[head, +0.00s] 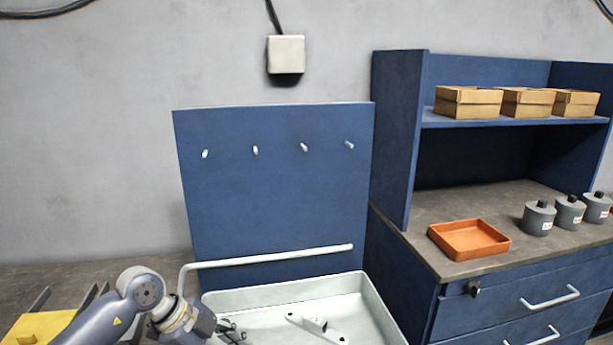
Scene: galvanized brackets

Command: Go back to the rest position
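My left arm comes in from the lower left, and its dark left gripper (232,333) is low over the left part of a white tray (375,308). The fingers are small and partly cut by the frame's bottom edge, so I cannot tell whether they are open or shut. A pale metal piece, perhaps a bracket (316,325), lies in the tray to the right of the gripper, apart from it. My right gripper is not in view.
A blue panel (270,205) with several bare pegs stands behind the tray, with a white rail (270,257) before it. At right, a blue cabinet holds an orange tray (469,239), grey canisters (538,218) and cardboard boxes (468,102). A yellow object (35,328) is lower left.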

